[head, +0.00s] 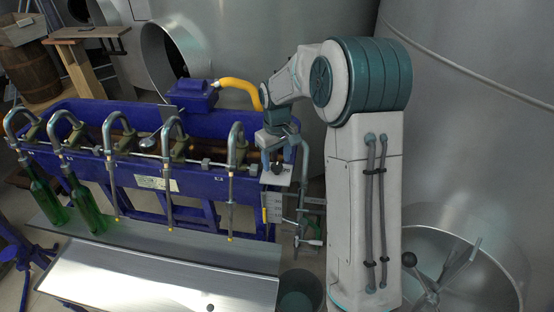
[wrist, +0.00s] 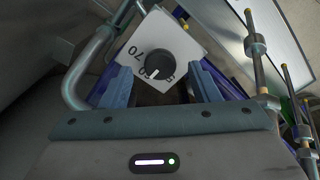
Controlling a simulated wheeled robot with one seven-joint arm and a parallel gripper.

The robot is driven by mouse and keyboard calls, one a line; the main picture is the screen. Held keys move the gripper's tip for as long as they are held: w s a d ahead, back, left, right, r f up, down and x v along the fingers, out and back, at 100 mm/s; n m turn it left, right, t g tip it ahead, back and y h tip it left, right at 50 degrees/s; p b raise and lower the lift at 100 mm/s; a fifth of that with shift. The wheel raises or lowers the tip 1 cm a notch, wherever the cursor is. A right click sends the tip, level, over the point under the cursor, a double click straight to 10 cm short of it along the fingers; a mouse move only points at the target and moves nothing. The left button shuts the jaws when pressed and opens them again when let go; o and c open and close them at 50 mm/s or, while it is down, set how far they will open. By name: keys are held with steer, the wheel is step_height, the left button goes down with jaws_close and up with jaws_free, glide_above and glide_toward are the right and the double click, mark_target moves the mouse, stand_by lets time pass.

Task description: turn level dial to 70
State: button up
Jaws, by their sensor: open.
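The level dial is a round black knob (wrist: 160,68) on a white plate (wrist: 188,40) in the wrist view. A "70" is printed on the plate to the upper left of the knob. A small white mark on the knob points to the lower left, away from the 70, near other figures partly hidden at the lower edge. My gripper (wrist: 159,72) is open, with one blue-grey finger on each side of the knob; I cannot tell whether they touch it. In the head view my gripper (head: 276,142) is just above the white plate (head: 271,180) and its dark knob (head: 277,167).
The blue filling machine (head: 130,175) carries several curved spouts. Two green bottles (head: 84,205) stand at its left. A bent metal pipe (wrist: 85,70) runs close to the left finger. A steel tray (head: 160,275) lies in front, with a dark bucket (head: 300,290) beside it.

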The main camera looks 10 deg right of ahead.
steer(key=shift+f, duration=0.9)
steer(key=c, duration=1)
steer(key=shift+m+b, duration=0.3)
steer(key=shift+m, duration=0.1)
steer(key=shift+m+b, duration=0.65)
steer(key=shift+m, duration=0.35)
steer(key=m+b, duration=0.1)
steer(key=m, duration=0.1)
steer(key=shift+m, duration=0.4)
steer(key=m+b, duration=0.2)
steer(key=m, duration=0.4)
steer(key=shift+r, duration=0.1)
steer(key=shift+m, duration=0.3)
